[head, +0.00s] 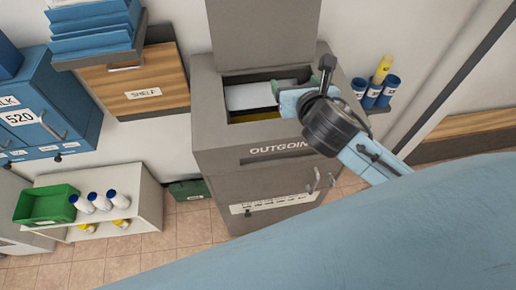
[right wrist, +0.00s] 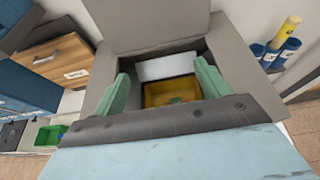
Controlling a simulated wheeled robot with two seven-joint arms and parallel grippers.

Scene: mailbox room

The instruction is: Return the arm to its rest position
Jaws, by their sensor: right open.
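My right arm comes in from the right in the head view, and its gripper (head: 290,98) is over the open top of the grey outgoing mailbox (head: 240,160). In the right wrist view the two green fingers of the right gripper (right wrist: 168,80) are spread apart with nothing between them. The mailbox lid (head: 262,35) stands raised at the back. Inside the box lie a white item (head: 250,96) and a yellow item (right wrist: 172,92), seen below and beyond the fingers. My left gripper is not in view.
A green bin (head: 46,205) and white bottles stand on a low white shelf. Blue cylinders (head: 373,93) stand right of the mailbox.

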